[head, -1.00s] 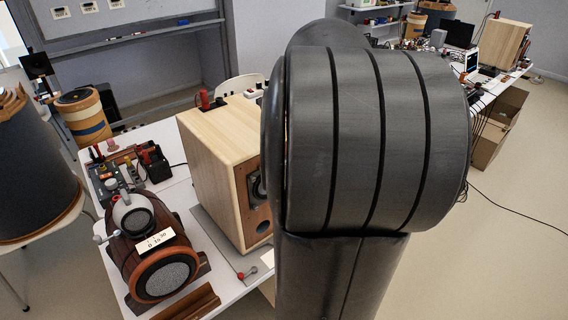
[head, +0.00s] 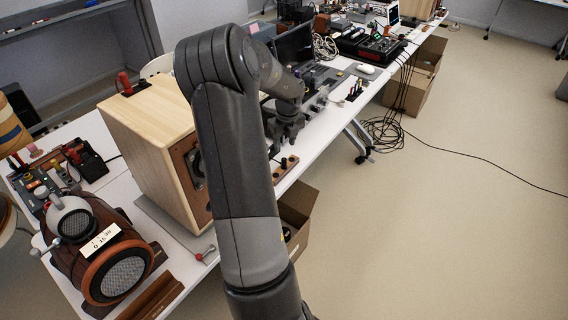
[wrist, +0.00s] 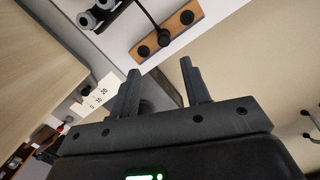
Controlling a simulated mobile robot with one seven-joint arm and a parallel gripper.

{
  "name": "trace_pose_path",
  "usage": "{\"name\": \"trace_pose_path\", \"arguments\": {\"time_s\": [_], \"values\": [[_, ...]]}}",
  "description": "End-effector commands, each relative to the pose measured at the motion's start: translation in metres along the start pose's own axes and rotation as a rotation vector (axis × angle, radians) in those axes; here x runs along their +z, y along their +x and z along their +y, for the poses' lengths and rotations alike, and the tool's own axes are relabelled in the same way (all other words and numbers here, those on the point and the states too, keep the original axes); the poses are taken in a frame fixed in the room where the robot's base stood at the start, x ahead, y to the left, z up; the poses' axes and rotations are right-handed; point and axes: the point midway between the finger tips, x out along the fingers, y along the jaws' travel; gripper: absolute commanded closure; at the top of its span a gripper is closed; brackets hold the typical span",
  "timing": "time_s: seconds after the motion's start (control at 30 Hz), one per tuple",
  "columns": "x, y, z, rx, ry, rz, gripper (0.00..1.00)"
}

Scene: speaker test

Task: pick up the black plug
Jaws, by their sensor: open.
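A wooden strip (wrist: 166,34) with black round pieces on it lies on the white table in the wrist view. A black cable or stalk runs to its middle piece, a black plug or socket (wrist: 163,40); I cannot tell which. The strip also shows in the head view (head: 286,168), partly behind my arm. My gripper (wrist: 160,67) is open and empty, its two fingers pointing towards the table edge near the strip, apart from it. In the head view my gripper (head: 287,138) hangs above the table, fingers down. Small black upright pieces (head: 354,90) stand farther back.
A wooden speaker (head: 150,140) stands left of my arm. A brown barrel-shaped speaker (head: 105,250) is at front left. A laptop (head: 295,50) and a mixer (head: 370,45) stand farther back.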

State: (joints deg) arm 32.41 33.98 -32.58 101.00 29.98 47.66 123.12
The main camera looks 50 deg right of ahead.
Motion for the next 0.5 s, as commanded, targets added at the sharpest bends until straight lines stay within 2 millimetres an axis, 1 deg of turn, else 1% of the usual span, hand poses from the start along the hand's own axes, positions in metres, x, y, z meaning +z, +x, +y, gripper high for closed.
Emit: {"name": "trace_pose_path", "arguments": {"time_s": [0.3,0.5], "values": [[-0.001,0.046,-0.001,0.001,-0.001,0.003,0.57],[0.001,0.06,-0.002,0.0,-0.002,0.001,0.57]]}}
